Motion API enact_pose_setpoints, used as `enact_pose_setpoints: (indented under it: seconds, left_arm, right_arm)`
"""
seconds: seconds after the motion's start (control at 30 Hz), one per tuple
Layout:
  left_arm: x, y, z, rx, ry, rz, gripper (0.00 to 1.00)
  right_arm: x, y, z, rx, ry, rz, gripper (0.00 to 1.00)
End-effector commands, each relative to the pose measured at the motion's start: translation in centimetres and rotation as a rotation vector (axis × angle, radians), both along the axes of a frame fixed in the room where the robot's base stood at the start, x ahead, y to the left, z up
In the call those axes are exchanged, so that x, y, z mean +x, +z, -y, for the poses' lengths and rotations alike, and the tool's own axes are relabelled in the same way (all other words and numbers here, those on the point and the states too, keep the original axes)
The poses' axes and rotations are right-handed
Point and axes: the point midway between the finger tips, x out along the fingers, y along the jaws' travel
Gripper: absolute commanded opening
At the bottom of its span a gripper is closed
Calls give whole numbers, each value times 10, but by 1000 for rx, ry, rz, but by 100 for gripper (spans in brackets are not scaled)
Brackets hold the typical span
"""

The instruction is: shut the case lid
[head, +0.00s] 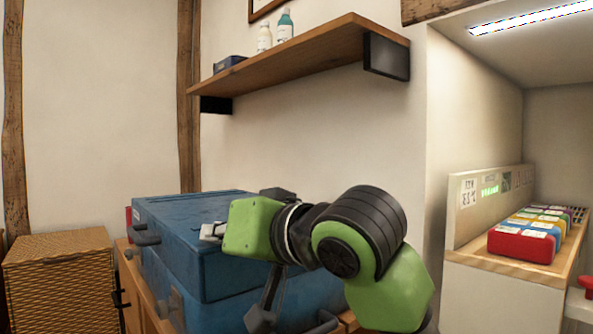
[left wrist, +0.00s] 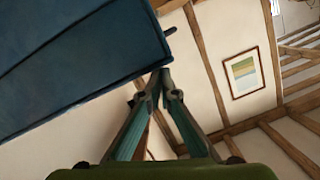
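The blue case (head: 310,300) stands on a wooden cabinet. Its thick blue lid (head: 185,225) lies lowered over the base, its top close to level. I cannot tell whether a thin gap remains at the seam, as my arm covers part of the right side. My left gripper (left wrist: 160,84) is at the lid's right part in the head view, its green housing over the lid. In the left wrist view its two fingers come together at the tips with nothing between them, and a blue case panel (left wrist: 75,50) is close beside them. My right gripper is not in view.
A wall shelf (head: 290,60) with bottles hangs above the case. A woven box (head: 60,270) stands at the left. At the right, a lit alcove holds a wooden tray (head: 480,262) with coloured blocks. The cabinet top (head: 140,280) shows only narrowly around the case.

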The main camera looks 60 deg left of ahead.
Motion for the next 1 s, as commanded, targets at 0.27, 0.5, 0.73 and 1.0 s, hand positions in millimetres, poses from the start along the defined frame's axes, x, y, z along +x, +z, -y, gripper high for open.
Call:
enact_pose_setpoints:
  seconds: [0.27, 0.5, 0.73, 1.0]
  left_arm:
    - [13, 9, 57, -7, -8, 1, 0]
    - [21, 21, 93, 3, -9, 0, 0]
    - [23, 24, 103, 5, -8, 1, 0]
    - [20, 28, 103, 9, 16, -89, 0]
  right_arm:
    - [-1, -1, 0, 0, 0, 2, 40]
    - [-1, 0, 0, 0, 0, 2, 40]
    - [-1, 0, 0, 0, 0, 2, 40]
    - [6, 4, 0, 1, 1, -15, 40]
